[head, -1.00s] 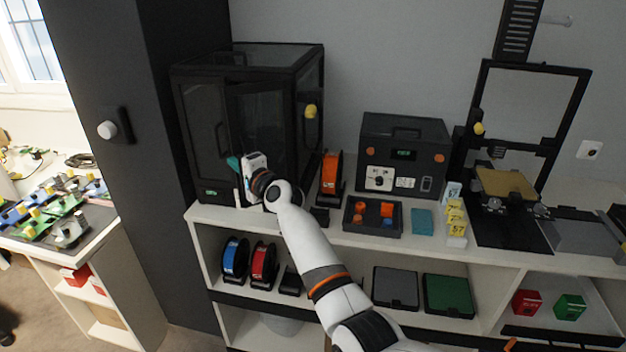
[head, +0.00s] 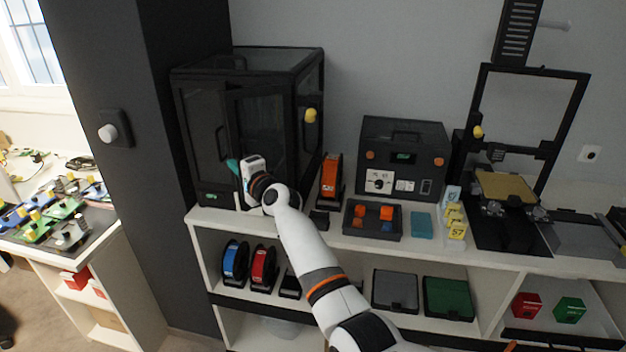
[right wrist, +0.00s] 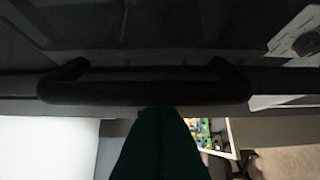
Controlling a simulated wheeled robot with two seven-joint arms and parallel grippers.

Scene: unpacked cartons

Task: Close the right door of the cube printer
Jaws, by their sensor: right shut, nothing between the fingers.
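The cube printer (head: 285,57) is a black enclosure with dark glass doors on the left end of the white shelf. Its right door (head: 262,110) stands slightly ajar, its free left edge forward of the left door (head: 200,130). My right gripper (head: 233,166) has teal fingertips, shut and empty, in front of the right door near that free edge. In the right wrist view the teal fingers (right wrist: 160,145) point at a dark bar handle (right wrist: 145,93) on a dark panel; I cannot tell whether they touch it. My left gripper is not in view.
A dark pillar (head: 175,120) rises close on the left. My right forearm crosses the shelf front.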

